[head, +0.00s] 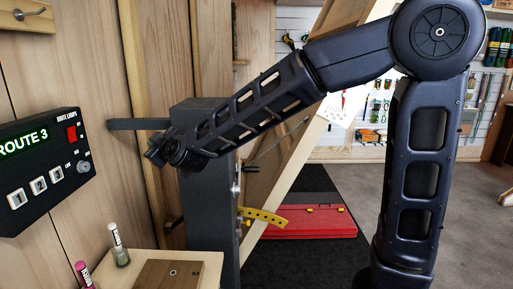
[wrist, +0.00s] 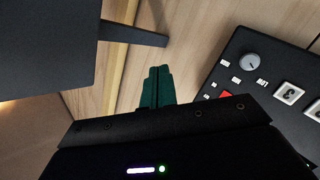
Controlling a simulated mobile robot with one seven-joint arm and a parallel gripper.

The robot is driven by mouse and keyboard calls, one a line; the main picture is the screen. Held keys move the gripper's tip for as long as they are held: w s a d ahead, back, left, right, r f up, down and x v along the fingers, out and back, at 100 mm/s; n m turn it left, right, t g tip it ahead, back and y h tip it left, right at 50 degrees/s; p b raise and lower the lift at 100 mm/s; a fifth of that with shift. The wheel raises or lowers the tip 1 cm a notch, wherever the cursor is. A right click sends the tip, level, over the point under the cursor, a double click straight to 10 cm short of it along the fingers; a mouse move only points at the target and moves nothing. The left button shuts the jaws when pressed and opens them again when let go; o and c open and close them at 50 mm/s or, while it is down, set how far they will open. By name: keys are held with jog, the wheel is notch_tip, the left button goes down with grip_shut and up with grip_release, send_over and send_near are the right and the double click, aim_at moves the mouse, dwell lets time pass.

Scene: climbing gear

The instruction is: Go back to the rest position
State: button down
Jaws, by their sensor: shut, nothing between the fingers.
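My gripper (wrist: 158,72) shows in the wrist view as two dark green fingers pressed together, with nothing between them. In the head view my arm reaches from the right across to the left, and its end hangs in front of a dark grey post (head: 205,215). The fingers cannot be made out in that view. The gripper is clear of the black control box (head: 48,160), which reads "ROUTE 3" and has a red switch, a knob and numbered buttons. In the wrist view this box (wrist: 262,88) lies to the right of the fingers.
A red case (head: 305,222) lies on the black mat behind. A slanted wooden beam stands behind my arm. The grey floor at right is open.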

jog(key=w+d+f+m+g+h, duration=0.1)
jog(key=w+d+m+h, duration=0.25)
jog(key=d, duration=1.25)
jog(key=w+d+f+m+g+h, duration=0.1)
jog(key=w+d+m+h, duration=0.2)
jog(key=d, duration=1.2)
jog(key=s+d+f+m+g+h, duration=0.1)
jog(key=s+d+f+m+h, duration=0.1)
jog(key=d, duration=0.7)
jog(key=s+d+f+m+g+h, duration=0.1)
jog(key=s+d+f+m+g, duration=0.1)
jog(key=s+d, duration=0.5)
jog(key=s+d+f+m+g+h, duration=0.1)
jog(key=s+d+m, duration=0.4)
jog(key=d, duration=0.6)
notch_tip(320, 180, down, 2)
jog(key=shift+s+d+f+g+h, duration=0.25)
jog(key=shift+d+g+h, duration=0.15)
jog(key=shift+h, duration=0.45)
jog(key=shift+m, duration=0.25)
